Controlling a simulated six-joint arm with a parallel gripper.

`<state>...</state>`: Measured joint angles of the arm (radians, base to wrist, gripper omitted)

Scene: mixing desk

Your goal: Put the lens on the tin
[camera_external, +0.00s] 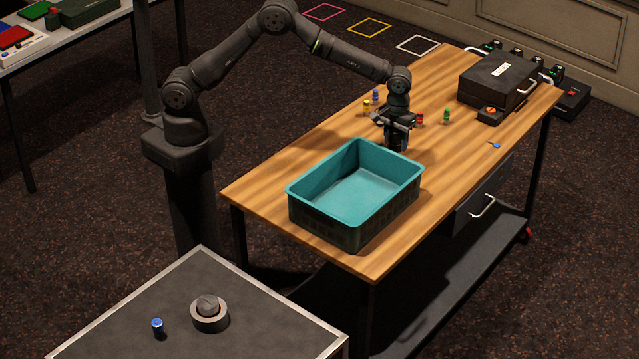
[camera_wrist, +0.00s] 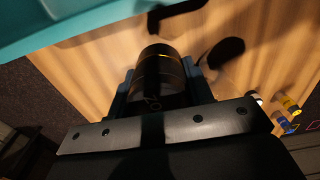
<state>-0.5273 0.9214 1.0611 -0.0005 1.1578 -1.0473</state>
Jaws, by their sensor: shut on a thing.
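My gripper (camera_external: 396,122) is over the wooden table, just behind the teal-lined bin, pointing down. It is shut on the lens, a black ringed cylinder. The lens (camera_wrist: 158,72) shows between the two fingers in the wrist view, and its dark body (camera_external: 396,144) shows below the gripper in the outside view. I cannot tell whether its lower end touches the table. No thing is clearly a tin; a grey round piece (camera_external: 209,315) with a darker rounded top sits on the low grey table, and I cannot tell if it is the tin.
The teal-lined bin (camera_external: 302,187) stands empty at the table's near end. Small yellow (camera_external: 367,107), red (camera_external: 419,119) and green (camera_external: 446,116) bottles stand near my gripper. A black case (camera_external: 500,80) is at the far end. A blue can (camera_external: 158,328) stands on the grey table.

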